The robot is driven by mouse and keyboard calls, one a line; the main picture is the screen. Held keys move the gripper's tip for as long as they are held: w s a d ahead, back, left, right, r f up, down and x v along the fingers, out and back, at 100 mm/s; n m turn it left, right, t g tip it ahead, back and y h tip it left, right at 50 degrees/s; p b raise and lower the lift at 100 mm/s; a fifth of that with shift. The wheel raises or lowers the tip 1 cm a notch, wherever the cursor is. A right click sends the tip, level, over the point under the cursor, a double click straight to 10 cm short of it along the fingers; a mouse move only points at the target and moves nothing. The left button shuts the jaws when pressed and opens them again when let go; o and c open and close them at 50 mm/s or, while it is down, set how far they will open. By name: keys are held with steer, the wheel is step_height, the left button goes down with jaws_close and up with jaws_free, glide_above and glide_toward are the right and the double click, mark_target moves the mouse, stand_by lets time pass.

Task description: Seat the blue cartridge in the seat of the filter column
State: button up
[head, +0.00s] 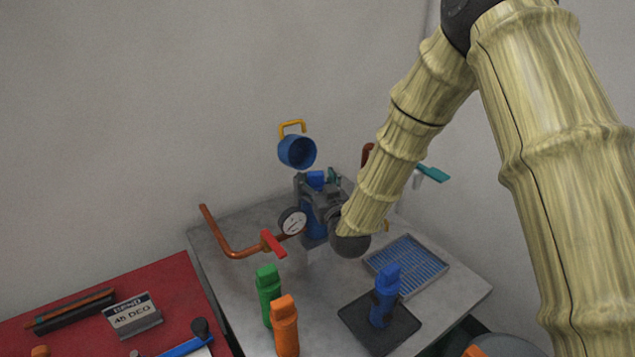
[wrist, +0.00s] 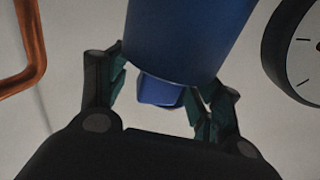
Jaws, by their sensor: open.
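The filter column (head: 311,222) has a blue body and stands at the back of the grey table, partly hidden by my gripper (head: 322,183). My gripper is open around a small blue piece (head: 316,178), which also shows between the fingers in the wrist view (wrist: 160,91). It looks like a cartridge top, but its lower part is hidden. A large blue cylinder (wrist: 188,38) fills the top of the wrist view, above that piece. A blue cartridge-shaped piece with a dark patch (head: 386,291) stands upright on a black tray (head: 402,332). The column's seat is hidden.
A blue cup with a yellow handle (head: 297,152) is raised above the column. A gauge (head: 292,221) and copper pipe with red handle (head: 237,252) lie left. Green (head: 268,290) and orange (head: 285,325) cartridges stand in front. A blue-slatted panel (head: 408,264) lies right.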

steer(key=shift+s+f, duration=0.2)
steer(key=shift+f, duration=0.05)
steer(key=v, duration=1.1)
steer(key=shift+s+d+r, duration=0.2)
steer(key=shift+s+r, duration=0.05)
steer(key=shift+s, duration=0.05)
